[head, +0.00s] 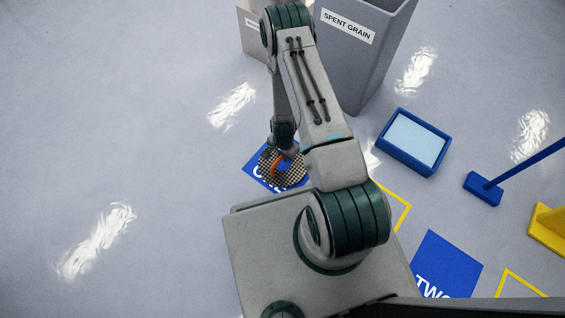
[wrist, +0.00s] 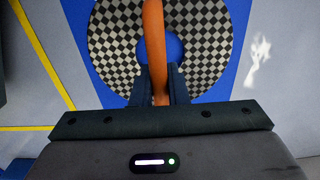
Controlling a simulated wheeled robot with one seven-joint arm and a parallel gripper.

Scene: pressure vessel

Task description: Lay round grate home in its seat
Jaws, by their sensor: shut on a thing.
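The round grate (head: 294,180) is a flat black-and-white checkered ring with an open centre and an orange handle (head: 276,168). In the wrist view the ring (wrist: 108,42) fills the upper middle, and the handle (wrist: 154,38) runs down between my fingers. My gripper (wrist: 160,88) is shut on the handle. The grate shows over the blue floor mat (head: 252,161) with white lettering, partly covered. I cannot tell whether it rests on the mat or hangs just above it. No seat for the grate can be made out in either view.
A grey bin marked SPENT GRAIN (head: 372,48) stands beyond my arm at the top. To the right are a blue tray (head: 405,160), a blue long-handled tool (head: 482,189) and a yellow object (head: 548,229). A mat marked TWO (head: 448,258) lies lower right. The left floor is clear.

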